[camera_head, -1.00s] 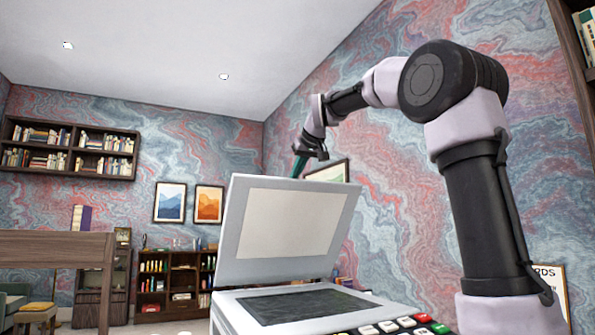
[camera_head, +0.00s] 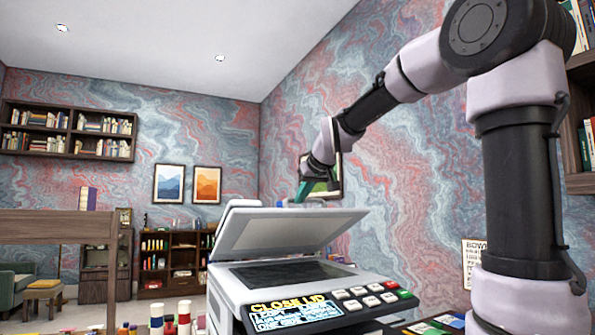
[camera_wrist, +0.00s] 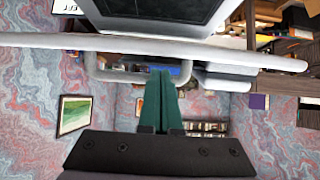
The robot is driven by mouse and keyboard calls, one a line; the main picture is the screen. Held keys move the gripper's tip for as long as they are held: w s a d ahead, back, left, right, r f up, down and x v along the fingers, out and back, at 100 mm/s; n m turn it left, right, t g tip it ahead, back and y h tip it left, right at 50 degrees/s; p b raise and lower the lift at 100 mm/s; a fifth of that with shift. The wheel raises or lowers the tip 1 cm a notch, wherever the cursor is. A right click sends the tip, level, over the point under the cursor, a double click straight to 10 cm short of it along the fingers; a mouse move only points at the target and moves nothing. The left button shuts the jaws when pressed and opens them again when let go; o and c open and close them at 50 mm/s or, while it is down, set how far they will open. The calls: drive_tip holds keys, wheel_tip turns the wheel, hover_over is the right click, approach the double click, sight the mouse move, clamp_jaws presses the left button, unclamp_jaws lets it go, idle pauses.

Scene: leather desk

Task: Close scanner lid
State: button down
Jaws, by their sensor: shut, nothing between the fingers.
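The scanner (camera_head: 225,290) is light grey with a dark glass bed (camera_head: 290,272). Its lid (camera_head: 290,232) is partly open, tilted up at a low angle above the bed. My gripper (camera_head: 303,193) is above the lid, by its upper back part; the lid's edge hides whether the fingertips touch it. In the wrist view the green fingers of my gripper (camera_wrist: 160,88) are together with nothing between them, pointing toward the lid's pale edge (camera_wrist: 150,42). A lit display (camera_head: 293,309) and several buttons (camera_head: 372,295) are on the scanner's front.
Several small bottles (camera_head: 170,318) stand left of the scanner. A wooden rail (camera_head: 55,228) is at the left. Coloured items (camera_head: 437,324) lie at the lower right. The air above the lid's left side is clear.

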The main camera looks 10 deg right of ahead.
drive_tip(key=s+f, duration=0.2)
drive_tip(key=f, duration=0.3)
drive_tip(key=s+d+f, duration=0.1)
drive_tip(key=f, duration=0.4)
drive_tip(key=s+f, duration=0.2)
drive_tip(key=f, duration=0.3)
drive_tip(key=shift+s+d, duration=0.2)
drive_tip(key=shift+s, duration=0.1)
drive_tip(key=shift+f, duration=0.9)
drive_tip(key=shift+d, duration=0.1)
drive_tip(key=shift+s+f, duration=0.1)
